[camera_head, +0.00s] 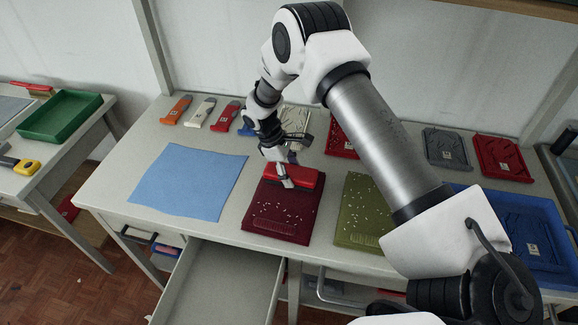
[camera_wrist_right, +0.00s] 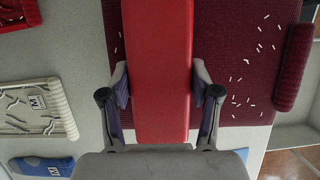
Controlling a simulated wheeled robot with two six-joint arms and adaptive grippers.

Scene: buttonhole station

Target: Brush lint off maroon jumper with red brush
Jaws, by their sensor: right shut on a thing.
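The maroon jumper (camera_head: 276,226) lies folded on the table, with many white lint flecks on its front part. It also shows in the wrist view (camera_wrist_right: 240,85), with flecks on both sides of the brush and a rolled fold at its right. My right gripper (camera_head: 284,180) is shut on the red brush (camera_head: 306,178), over the jumper's back part. In the wrist view the fingers of the gripper (camera_wrist_right: 158,88) grip both sides of the red brush (camera_wrist_right: 158,50). Its underside is hidden, so I cannot tell whether it touches the cloth. My left gripper is out of view.
A light blue cloth (camera_head: 190,182) lies left of the jumper, an olive folded garment (camera_head: 360,212) right. A drawer (camera_head: 222,284) stands open in front. Several coloured brushes, including an orange one (camera_head: 177,109), lie at the back left. A blue tray (camera_head: 560,262) stands at the right.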

